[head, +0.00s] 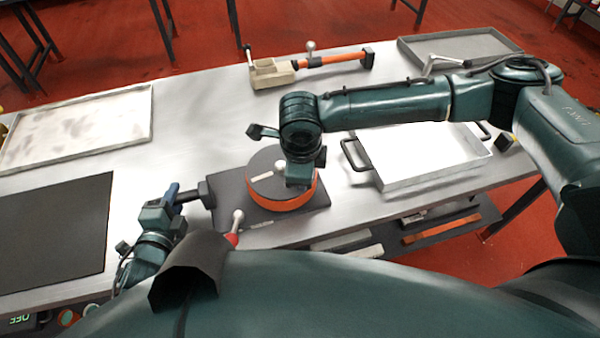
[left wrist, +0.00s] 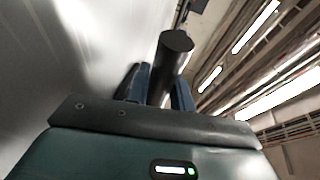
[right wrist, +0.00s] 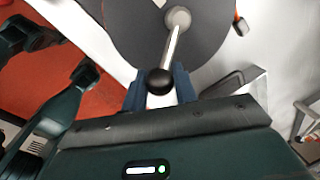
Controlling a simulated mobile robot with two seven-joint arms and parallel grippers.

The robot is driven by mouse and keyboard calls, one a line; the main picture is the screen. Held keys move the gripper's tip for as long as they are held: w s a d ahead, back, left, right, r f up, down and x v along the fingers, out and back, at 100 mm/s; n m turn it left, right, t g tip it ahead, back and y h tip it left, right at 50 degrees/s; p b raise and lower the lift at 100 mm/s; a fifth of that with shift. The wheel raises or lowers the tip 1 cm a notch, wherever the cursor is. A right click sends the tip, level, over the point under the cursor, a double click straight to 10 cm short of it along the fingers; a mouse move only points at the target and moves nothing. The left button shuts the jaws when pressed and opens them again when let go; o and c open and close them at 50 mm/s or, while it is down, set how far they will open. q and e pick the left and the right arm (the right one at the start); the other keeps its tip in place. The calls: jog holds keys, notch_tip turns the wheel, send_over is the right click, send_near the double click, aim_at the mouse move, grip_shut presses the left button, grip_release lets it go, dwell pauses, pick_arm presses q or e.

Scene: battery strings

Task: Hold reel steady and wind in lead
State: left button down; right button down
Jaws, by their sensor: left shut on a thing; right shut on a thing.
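The reel (head: 266,179) is a dark disc with an orange rim, lying flat on a dark base plate (head: 314,200). A black handle (head: 207,192) sticks out from the left of the base. My left gripper (head: 181,197) is shut on this handle, a dark cylinder (left wrist: 172,52) between blue fingers in the left wrist view. My right gripper (head: 300,181) is above the reel's right side. In the right wrist view it is shut on the black ball knob (right wrist: 160,81) of a metal crank arm (right wrist: 173,42) running to the reel's hub. I cannot make out the lead.
A two-handled metal tray (head: 430,180) stands right of the reel. A beige block with an orange tube (head: 330,60) lies behind. A pale tray (head: 80,130) and a black mat (head: 50,232) occupy the left. A small red-ended lever (head: 234,237) stands in front of the base.

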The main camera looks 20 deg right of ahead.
jog(key=shift+w+d, duration=0.15)
jog(key=c, duration=1.1)
grip_release()
jog(key=shift+c, duration=0.2)
notch_tip(320, 180, up, 12)
jog(key=s, duration=0.2)
jog(key=shift+s+a, duration=0.2)
jog(key=shift+a, duration=0.25)
jog(key=shift+f, duration=0.1)
jog(key=shift+c, duration=0.5)
